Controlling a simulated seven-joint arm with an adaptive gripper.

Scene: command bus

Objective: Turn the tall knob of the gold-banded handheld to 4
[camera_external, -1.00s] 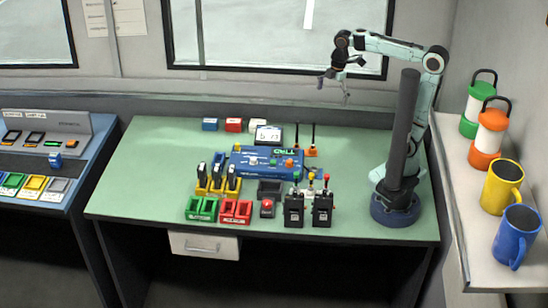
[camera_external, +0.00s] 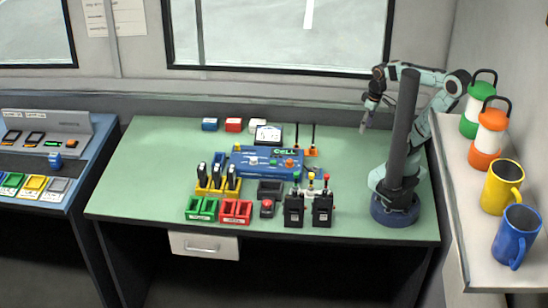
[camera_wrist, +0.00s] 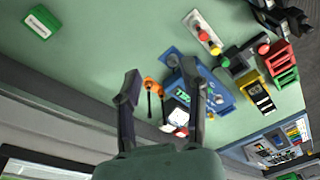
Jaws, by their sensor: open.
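Two black handhelds stand side by side at the front of the table in the external view, a left one (camera_external: 293,210) and a right one (camera_external: 322,210). Each has small parts on top. More black handhelds (camera_external: 218,176) stand in a yellow rack at the left. The gold band and the tall knob are too small to make out, so I cannot tell which handheld carries them. My gripper (camera_external: 366,122) is open and empty above the back right of the table, apart from all handhelds. Its spread fingers also show in the wrist view (camera_wrist: 160,78).
A blue console (camera_external: 262,162) sits mid-table, with a small display (camera_external: 268,135) behind it. Mugs and lanterns stand on the right shelf (camera_external: 470,220). The table's left part is clear.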

